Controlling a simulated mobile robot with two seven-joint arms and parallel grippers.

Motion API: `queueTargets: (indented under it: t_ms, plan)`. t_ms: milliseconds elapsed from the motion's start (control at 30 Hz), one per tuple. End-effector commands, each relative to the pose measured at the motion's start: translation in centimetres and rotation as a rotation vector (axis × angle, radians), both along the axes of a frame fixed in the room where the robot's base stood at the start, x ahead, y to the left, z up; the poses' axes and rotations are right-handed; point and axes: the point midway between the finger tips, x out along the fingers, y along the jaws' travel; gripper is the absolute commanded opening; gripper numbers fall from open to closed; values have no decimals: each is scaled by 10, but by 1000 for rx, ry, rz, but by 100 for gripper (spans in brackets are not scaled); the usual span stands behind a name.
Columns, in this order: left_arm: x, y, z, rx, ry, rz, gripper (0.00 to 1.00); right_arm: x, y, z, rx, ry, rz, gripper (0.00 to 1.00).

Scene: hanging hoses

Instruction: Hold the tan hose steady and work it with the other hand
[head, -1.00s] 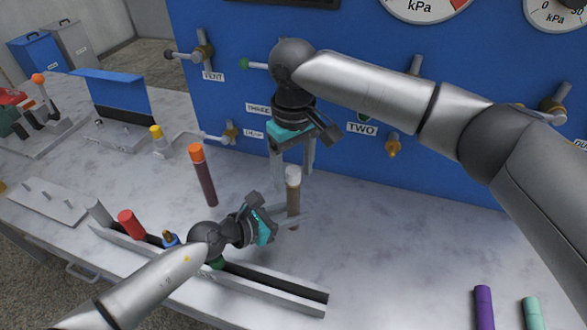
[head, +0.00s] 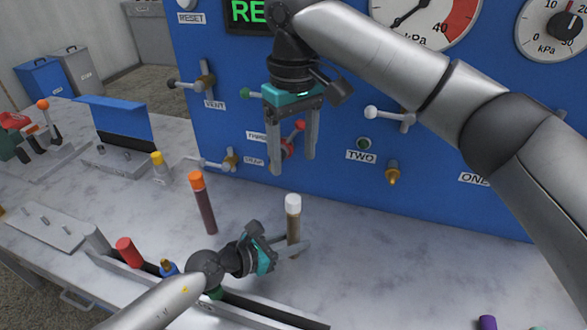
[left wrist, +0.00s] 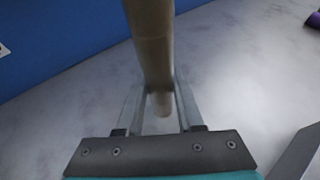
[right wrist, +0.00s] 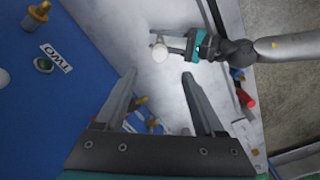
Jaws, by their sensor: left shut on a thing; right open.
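The tan hose (head: 293,222) stands upright with a white cap at its top. My left gripper (head: 292,248) is shut on its lower part from the left. In the left wrist view the tan hose (left wrist: 151,45) passes between the two fingers. My right gripper (head: 291,165) is open and empty, fingers pointing down, above and behind the hose and in front of the blue panel. In the right wrist view the white cap (right wrist: 160,53) shows beyond the open fingers (right wrist: 158,74), clear of them.
A dark red hose with an orange cap (head: 203,203) stands left of the tan one. The blue panel (head: 440,205) behind carries valve handles, labels and gauges. A rail (head: 262,308) lies at the front. The tabletop right of the hose is mostly clear.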

Motion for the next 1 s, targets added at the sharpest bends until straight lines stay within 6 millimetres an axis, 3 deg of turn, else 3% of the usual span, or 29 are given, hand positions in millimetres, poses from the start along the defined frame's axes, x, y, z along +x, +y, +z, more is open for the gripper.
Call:
queueTargets:
  t_ms: [233,600,767,1000]
  plan:
    - [0,0,-1,1,1,0,0,0,-2,8,12,-3,68,71]
    - [0,0,-1,1,1,0,0,-3,-11,6,83,-51,502,71]
    - [0,0,0,1,1,0,0,-4,-13,6,98,-69,605,71]
    - [0,0,0,1,1,0,0,-4,-11,-14,99,-69,631,71]
